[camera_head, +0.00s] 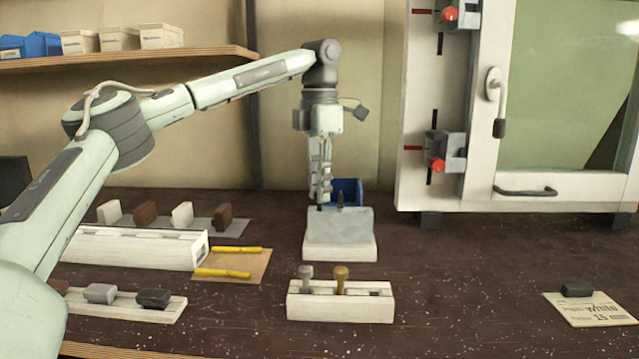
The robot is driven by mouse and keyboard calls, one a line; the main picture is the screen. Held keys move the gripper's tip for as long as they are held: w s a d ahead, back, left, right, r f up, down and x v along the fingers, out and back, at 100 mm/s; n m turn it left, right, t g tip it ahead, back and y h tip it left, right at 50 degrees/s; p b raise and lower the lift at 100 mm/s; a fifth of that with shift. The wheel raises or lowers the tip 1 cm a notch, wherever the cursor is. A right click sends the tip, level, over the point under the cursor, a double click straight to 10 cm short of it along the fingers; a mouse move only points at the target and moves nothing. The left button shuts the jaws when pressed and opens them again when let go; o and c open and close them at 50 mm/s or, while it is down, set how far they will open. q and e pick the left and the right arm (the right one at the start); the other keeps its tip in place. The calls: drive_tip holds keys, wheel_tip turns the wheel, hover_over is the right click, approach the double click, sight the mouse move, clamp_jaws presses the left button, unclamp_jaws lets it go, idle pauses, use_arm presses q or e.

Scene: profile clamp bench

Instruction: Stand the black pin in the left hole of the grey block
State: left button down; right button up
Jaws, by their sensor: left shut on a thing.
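The grey block (338,223) sits on a white base in the middle of the bench. My left gripper (320,198) points straight down over the left part of the block's top and is shut on the black pin (320,207). Only a short dark end of the pin shows below the fingertips, at the block's top edge. I cannot tell whether it is in the left hole or just above or behind it. Another dark upright pin (340,199) shows at the block's top, right of my gripper. The holes themselves are hidden. My right gripper is not in view.
A blue bin (349,186) stands behind the block. In front is a white holder (340,306) with a grey and a brown-yellow knobbed piece. A brown board (235,264) with yellow pens lies left. A white-framed panel (430,195) stands right. The bench right of the block is clear.

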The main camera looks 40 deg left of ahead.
use_arm(q)
drive_tip(key=shift+f+b, duration=0.3)
drive_tip(key=shift+f, duration=0.55)
drive_tip(key=c, duration=1.4)
unclamp_jaws()
drive_tip(key=shift+r, duration=0.1)
drive_tip(key=shift+o, duration=0.2)
wheel_tip(320, 180, up, 3)
drive_tip(key=p, duration=0.3)
drive_tip(key=shift+r, duration=2.5)
